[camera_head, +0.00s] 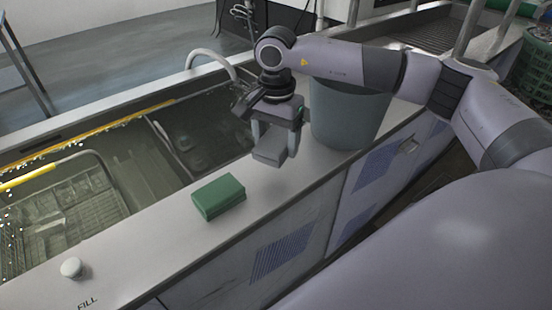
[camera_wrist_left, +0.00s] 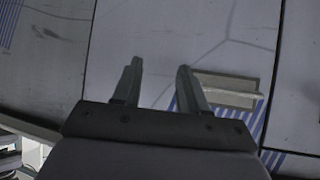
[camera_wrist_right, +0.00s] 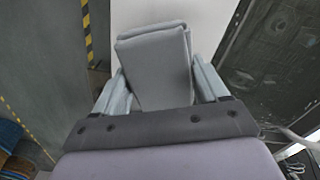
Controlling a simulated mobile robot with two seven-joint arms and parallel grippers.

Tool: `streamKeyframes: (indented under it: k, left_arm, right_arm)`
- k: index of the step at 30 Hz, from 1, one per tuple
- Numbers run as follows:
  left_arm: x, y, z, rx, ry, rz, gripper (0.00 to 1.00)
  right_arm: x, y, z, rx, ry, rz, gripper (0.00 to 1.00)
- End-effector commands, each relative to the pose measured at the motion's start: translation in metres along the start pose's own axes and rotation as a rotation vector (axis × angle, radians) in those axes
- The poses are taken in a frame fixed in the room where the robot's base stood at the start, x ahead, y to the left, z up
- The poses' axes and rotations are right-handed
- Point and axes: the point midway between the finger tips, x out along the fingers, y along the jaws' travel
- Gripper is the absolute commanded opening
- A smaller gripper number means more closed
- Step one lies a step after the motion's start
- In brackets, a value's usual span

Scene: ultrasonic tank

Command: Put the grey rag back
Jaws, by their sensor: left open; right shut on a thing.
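The grey rag (camera_head: 270,153) is a folded grey block, held between the fingers of my right gripper (camera_head: 274,140). In the right wrist view the grey rag (camera_wrist_right: 155,65) fills the space between the two fingers of the right gripper (camera_wrist_right: 160,85). In the head view it hangs over the pale ledge, beside the grey-blue bucket; I cannot tell if it touches the ledge. My left gripper (camera_wrist_left: 158,85) is open and empty in the left wrist view, in front of a cabinet front with a recessed handle. It does not show in the head view.
A green folded block (camera_head: 218,196) lies on the ledge (camera_head: 150,228), left of the rag. The grey-blue bucket (camera_head: 345,118) stands right of the rag. The tank (camera_head: 130,165) with dark liquid and a wire basket (camera_head: 65,200) lies beyond the ledge. A white knob (camera_head: 71,268) sits near FILL.

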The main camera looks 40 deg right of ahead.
Motion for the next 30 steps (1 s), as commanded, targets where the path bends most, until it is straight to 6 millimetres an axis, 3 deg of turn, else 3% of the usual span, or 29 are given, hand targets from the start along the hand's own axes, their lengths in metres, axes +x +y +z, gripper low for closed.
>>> streamKeyframes:
  k: [15, 27, 28, 30]
  left_arm:
    - [-0.003, 0.001, -0.006, 0.000, 0.003, 0.001, 0.43]
    - [0.000, 0.000, -0.003, 0.000, 0.005, 0.001, 0.43]
    - [0.000, 0.000, -0.003, 0.001, 0.005, 0.001, 0.43]
    - [-0.001, 0.000, -0.004, 0.001, 0.005, 0.001, 0.43]
  right_arm:
    - [0.061, 0.000, 0.000, -0.002, 0.000, 0.000, 0.45]
    - [0.068, 0.000, 0.000, -0.001, 0.000, -0.001, 0.45]
    - [0.067, 0.000, 0.000, -0.001, 0.000, -0.001, 0.76]
    - [0.066, 0.000, 0.000, -0.001, 0.000, 0.000, 0.99]
